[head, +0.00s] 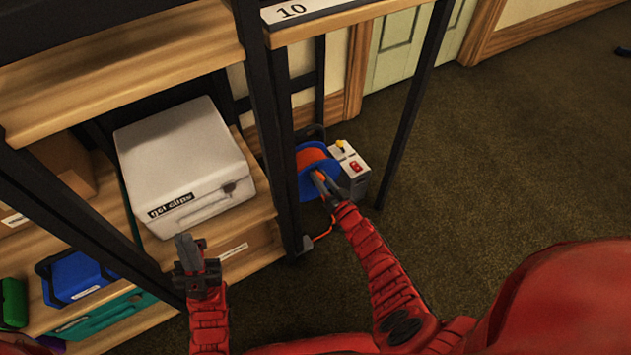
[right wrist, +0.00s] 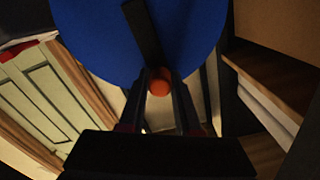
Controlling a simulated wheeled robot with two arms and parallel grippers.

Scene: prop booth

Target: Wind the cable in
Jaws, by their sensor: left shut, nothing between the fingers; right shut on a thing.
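The cable reel has a blue disc (head: 306,187) with orange cable (head: 313,157) wound on it. It stands low by the shelf's dark post, beside a grey box with a red switch (head: 355,167). A short stretch of orange cable (head: 320,236) runs on the floor to a small grey end piece (head: 305,244). My right gripper (head: 320,182) is shut at the reel's face. The right wrist view shows its fingers around an orange knob (right wrist: 158,82) on a black crank arm (right wrist: 142,30), in front of the blue disc (right wrist: 90,35). My left gripper (head: 186,248) is shut and empty before the shelf.
A blue case (head: 75,278) and a teal case (head: 105,312) are lower. A thin dark post (head: 415,100) rises right of the reel. Carpet (head: 520,150) is open at right.

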